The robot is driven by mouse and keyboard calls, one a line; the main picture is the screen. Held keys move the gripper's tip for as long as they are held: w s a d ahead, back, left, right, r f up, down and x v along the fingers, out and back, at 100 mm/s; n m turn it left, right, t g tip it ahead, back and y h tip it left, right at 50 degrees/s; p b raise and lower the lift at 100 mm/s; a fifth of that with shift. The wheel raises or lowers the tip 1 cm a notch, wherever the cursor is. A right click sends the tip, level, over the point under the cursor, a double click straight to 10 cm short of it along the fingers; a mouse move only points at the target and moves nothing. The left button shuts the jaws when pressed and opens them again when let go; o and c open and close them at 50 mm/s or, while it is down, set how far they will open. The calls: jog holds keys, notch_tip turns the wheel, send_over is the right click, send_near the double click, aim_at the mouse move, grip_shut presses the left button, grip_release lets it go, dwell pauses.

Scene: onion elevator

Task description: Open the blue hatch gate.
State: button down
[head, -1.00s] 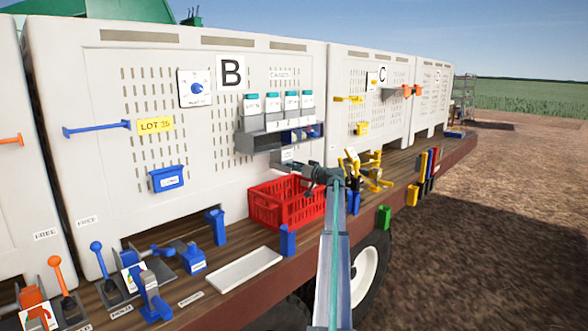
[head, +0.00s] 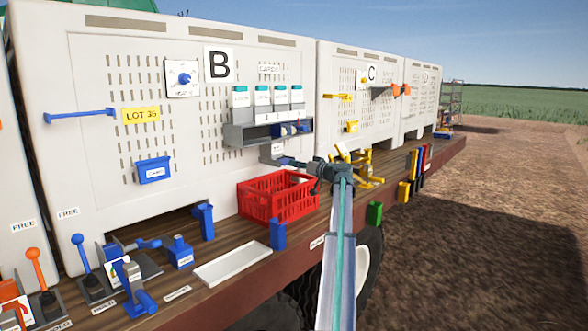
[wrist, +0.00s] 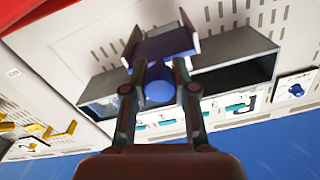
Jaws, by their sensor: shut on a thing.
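My gripper (wrist: 160,45) is shut on a dark blue block-like piece (wrist: 163,46), which sits between its fingertips. A round bright blue face (wrist: 159,92) shows between the finger links. In the head view my gripper (head: 281,160) is in front of the lower wall of bin B (head: 215,105), under the grey shelf and above the red crate. A small labelled grey piece (head: 272,149) shows beside it. I cannot tell for certain whether the held piece is the hatch gate; my gripper partly hides it.
The grey shelf (head: 240,136) with several teal-capped containers is close above. The red crate (head: 278,197) stands just below. Blue posts (head: 277,233), a white tray (head: 232,265) and levers (head: 80,252) line the deck. Yellow fittings (head: 370,168) are to the right.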

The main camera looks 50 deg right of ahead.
jog(key=c, duration=0.9)
grip_release()
jog(key=shift+s, duration=0.1)
jog(key=s+a, duration=0.1)
jog(key=s, duration=1)
jog(key=shift+s, duration=0.35)
